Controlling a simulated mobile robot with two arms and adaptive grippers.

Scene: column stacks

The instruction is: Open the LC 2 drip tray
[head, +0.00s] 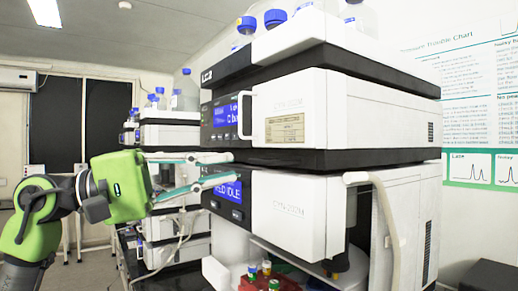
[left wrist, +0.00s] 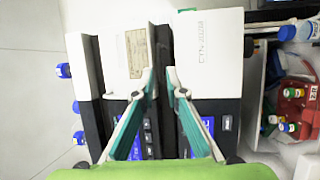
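The LC 2 stack has an upper white module (head: 335,108) and a lower white module (head: 295,208), each with a blue display. A thin black slab (head: 330,160), which looks like the drip tray, lies between them, its front about flush with the stack. In the left wrist view the slab (left wrist: 163,45) is the dark band between the white housings. My left gripper (head: 235,167) is at the slab's front left, fingers apart, one tip near its upper edge and one near its lower edge. Contact cannot be told. My right gripper is not in view.
Blue-capped bottles (head: 275,18) stand on top. A red rack (head: 275,283) with small vials is below. Another instrument stack (head: 170,135) stands behind at left.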

